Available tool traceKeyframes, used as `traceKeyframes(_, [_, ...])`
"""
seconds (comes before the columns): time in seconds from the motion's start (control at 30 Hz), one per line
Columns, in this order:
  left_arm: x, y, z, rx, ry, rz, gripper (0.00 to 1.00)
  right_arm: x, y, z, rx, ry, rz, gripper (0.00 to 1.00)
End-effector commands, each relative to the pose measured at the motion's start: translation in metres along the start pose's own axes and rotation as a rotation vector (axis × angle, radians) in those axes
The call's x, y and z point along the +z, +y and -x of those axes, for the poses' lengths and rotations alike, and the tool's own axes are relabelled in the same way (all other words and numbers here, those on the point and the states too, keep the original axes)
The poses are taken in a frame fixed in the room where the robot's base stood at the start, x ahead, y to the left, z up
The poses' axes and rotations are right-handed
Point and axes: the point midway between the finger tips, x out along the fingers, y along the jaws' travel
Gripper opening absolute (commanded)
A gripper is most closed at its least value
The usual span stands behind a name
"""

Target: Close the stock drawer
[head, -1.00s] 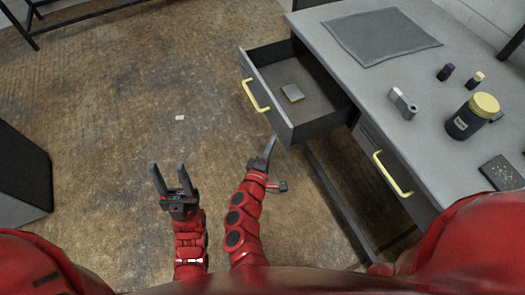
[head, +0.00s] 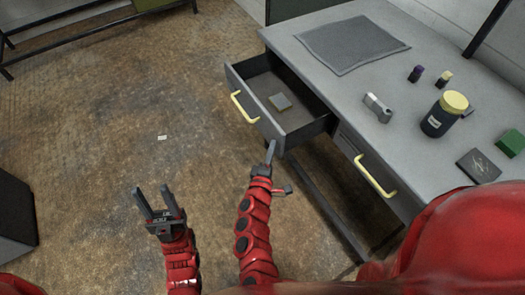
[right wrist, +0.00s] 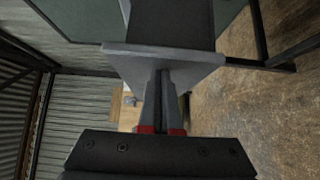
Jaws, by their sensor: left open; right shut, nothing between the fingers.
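The open stock drawer (head: 262,122) sticks out of the grey desk's left end. My left gripper (head: 155,203) is open and empty over the floor, left of the drawer.
On the desk (head: 300,50) are a grey mat (head: 350,44), a dark jar with a yellow lid (head: 443,115), small bottles, a metal piece (head: 377,107) and a green block (head: 511,142). A second closed drawer has a yellow handle (head: 375,177). Floor to the left is mostly clear.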

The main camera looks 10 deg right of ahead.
Motion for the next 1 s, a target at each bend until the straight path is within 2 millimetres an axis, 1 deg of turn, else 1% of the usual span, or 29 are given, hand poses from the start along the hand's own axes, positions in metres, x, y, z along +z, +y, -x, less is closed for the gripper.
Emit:
traceKeyframes(0.03, [-0.001, 0.0, -0.005, 0.0, 0.0, 0.0, 0.5, 0.012, 0.004, -0.01, 0.005, -0.009, 0.002, 0.0])
traceKeyframes(0.23, [-0.002, 0.0, -0.009, 0.0, 0.0, 0.0, 0.5, 0.05, 0.003, -0.048, 0.006, -0.01, 0.002, 0.0])
traceKeyframes(0.4, [-0.001, 0.0, -0.006, 0.0, 0.0, 0.0, 0.5, 0.082, 0.002, -0.081, 0.008, -0.008, 0.003, 0.0])
traceKeyframes(0.6, [0.0, 0.0, 0.001, 0.0, 0.0, 0.0, 0.5, 0.115, 0.0, -0.113, 0.006, -0.006, 0.004, 0.0])
traceKeyframes(0.8, [0.001, 0.0, 0.008, 0.0, 0.0, 0.0, 0.5, 0.136, -0.001, -0.135, 0.003, -0.004, 0.003, 0.0])
traceKeyframes(1.0, [0.002, 0.001, 0.011, 0.0, 0.0, 0.0, 0.5, 0.147, 0.001, -0.146, 0.003, -0.003, 0.0, 0.0])
